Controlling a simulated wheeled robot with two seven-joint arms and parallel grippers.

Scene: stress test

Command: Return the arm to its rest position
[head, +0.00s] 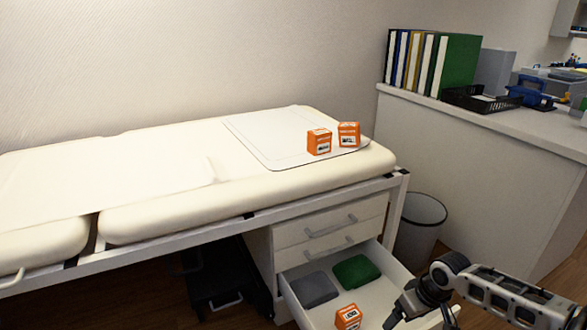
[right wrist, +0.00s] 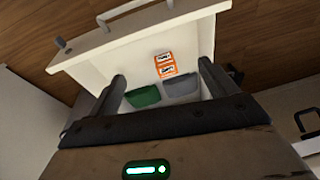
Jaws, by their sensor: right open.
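My right gripper (head: 420,316) is at the lower right of the head view, beside the open drawer. In the right wrist view its two fingers are apart with nothing between them, and the drawer lies beyond them. The open drawer (head: 388,262) holds a grey pack (head: 314,289), a green pack (head: 357,271) and an orange box (head: 348,317). The same orange box shows in the right wrist view (right wrist: 165,64), with the green pack (right wrist: 144,97) and grey pack (right wrist: 181,88). My left gripper is not in view.
Two orange boxes (head: 319,142) (head: 349,134) stand on a white mat (head: 265,137) on the padded couch (head: 150,210). A waste bin (head: 420,225) stands between couch and counter (head: 480,160). Binders (head: 455,65) and a black tray (head: 480,99) stand on the counter.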

